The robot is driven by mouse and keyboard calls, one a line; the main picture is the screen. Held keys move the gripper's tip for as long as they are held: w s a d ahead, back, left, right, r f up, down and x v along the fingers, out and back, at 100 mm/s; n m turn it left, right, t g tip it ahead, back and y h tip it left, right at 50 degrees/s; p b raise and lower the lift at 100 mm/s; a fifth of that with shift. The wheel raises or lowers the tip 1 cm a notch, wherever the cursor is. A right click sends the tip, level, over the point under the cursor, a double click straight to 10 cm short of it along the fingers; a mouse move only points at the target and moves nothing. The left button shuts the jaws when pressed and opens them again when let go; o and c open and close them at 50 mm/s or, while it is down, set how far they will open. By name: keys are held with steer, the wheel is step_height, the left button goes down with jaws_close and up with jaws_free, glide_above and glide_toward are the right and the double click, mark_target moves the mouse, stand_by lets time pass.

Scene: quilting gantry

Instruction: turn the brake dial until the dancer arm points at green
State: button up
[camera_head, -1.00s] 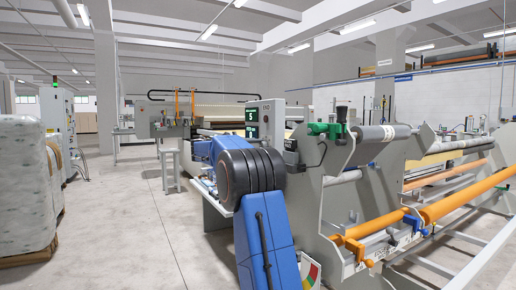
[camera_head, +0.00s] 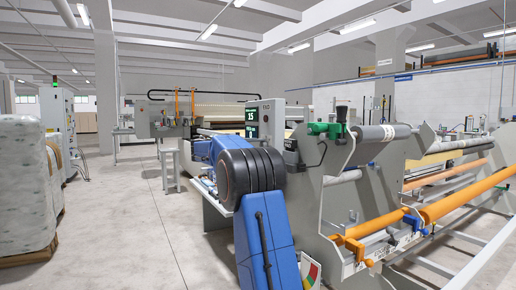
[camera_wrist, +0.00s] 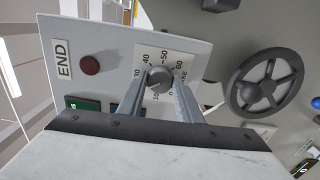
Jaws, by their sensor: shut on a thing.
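The brake dial (camera_wrist: 159,80) is a small grey knob on a white scale plate with numbers around it, seen in the wrist view. My gripper (camera_wrist: 158,88) is shut on the dial, one finger on each side of it. In the head view my blue arm hides the dial and gripper. A coloured scale (camera_head: 311,272) with red, yellow and green parts shows at the bottom of the head view, partly hidden. I cannot make out the dancer arm or where it points. A panel display (camera_head: 251,115) reads 15 in green.
A red button (camera_wrist: 90,65) beside an END label sits on the same panel as the dial. A dark handwheel (camera_wrist: 265,82) is to the right. Orange rollers (camera_head: 455,205) lie right of my arm. Wrapped stock (camera_head: 25,185) stands at left; the floor between is clear.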

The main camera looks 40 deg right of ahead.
steer(key=shift+f, duration=0.1)
stand_by(0.3)
steer(key=o, duration=1)
steer(key=shift+o, duration=0.2)
steer(key=shift+a, duration=0.15)
steer(key=v, duration=1.7)
steer(key=shift+w, duration=0.15)
steer(key=shift+a, duration=0.1)
